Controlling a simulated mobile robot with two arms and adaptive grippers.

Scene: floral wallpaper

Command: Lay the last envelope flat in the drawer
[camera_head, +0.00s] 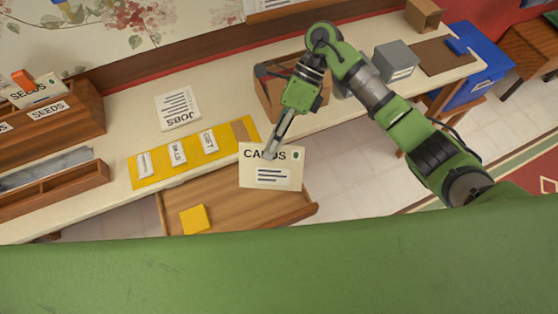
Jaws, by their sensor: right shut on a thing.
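My right gripper (272,150) is shut on a cream envelope (271,178) marked "CARDS". The envelope hangs with its printed face toward the camera, over the right part of the open drawer. From this view I cannot tell how high it is above the drawer bottom. The wooden drawer (235,212) is pulled out below the table edge, and a yellow block or pad (195,219) lies in its left front part. The envelope hides part of the drawer's inside. My left gripper is not in view.
A yellow strip (160,182) with several white labels lies on the table above the drawer. A "JOBS" sheet (178,108) lies behind it. A brown open box (268,95) stands behind my right gripper. Wooden racks (60,190) fill the left, and a grey box (396,62) stands right.

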